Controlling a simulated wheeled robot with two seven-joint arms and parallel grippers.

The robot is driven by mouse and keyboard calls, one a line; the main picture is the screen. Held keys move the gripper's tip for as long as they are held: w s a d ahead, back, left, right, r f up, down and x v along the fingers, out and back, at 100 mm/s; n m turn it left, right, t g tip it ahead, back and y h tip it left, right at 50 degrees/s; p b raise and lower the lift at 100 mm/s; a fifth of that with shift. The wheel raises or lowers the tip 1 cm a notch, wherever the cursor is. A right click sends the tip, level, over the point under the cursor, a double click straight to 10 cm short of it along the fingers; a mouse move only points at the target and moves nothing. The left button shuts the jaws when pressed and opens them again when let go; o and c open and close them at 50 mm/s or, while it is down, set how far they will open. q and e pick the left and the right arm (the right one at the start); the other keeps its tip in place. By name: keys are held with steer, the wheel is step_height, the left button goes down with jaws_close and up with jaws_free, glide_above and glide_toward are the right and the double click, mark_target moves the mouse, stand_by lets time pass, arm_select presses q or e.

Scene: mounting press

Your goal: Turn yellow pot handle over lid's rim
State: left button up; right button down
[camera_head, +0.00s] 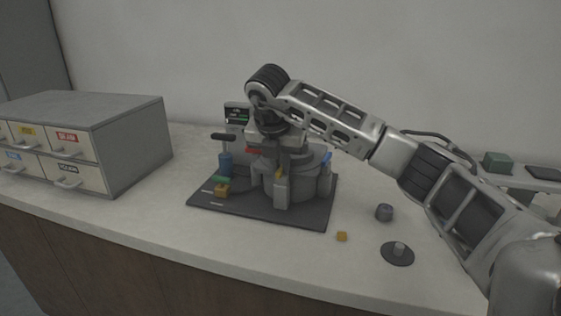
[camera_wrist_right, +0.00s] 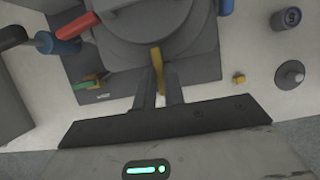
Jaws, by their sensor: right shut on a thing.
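The yellow pot handle (camera_head: 280,173) is at the front of the grey press pot (camera_head: 312,182), partly hidden by my right gripper (camera_head: 281,190). In the right wrist view the yellow handle (camera_wrist_right: 156,58) stands between the fingertips of my right gripper (camera_wrist_right: 160,82), which is shut on it. The round grey lid (camera_wrist_right: 145,18) lies just beyond the handle. Whether the handle reaches over the lid's rim I cannot tell. A red handle (camera_wrist_right: 76,26) and a blue handle (camera_head: 327,158) are on the pot's sides. My left gripper is out of view.
The press stands on a dark base plate (camera_head: 300,218). A black-topped lever (camera_head: 222,137) and a green and yellow block (camera_head: 221,187) are at its left. A grey cylinder (camera_head: 384,212), small yellow cube (camera_head: 342,236) and dark disc (camera_head: 397,257) lie right. A drawer cabinet (camera_head: 130,140) stands left.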

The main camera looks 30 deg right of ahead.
steer(key=c, duration=1.5)
jaws_free()
steer(key=shift+r, duration=0.1)
arm_select(q)
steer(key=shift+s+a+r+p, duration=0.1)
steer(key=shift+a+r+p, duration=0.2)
steer(key=shift+p, duration=0.95)
arm_select(e)
steer(key=v, duration=1.5)
steer(key=shift+s+r, duration=0.1)
steer(key=shift+r, duration=0.3)
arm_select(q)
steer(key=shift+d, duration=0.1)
arm_select(e)
steer(key=shift+f, duration=0.1)
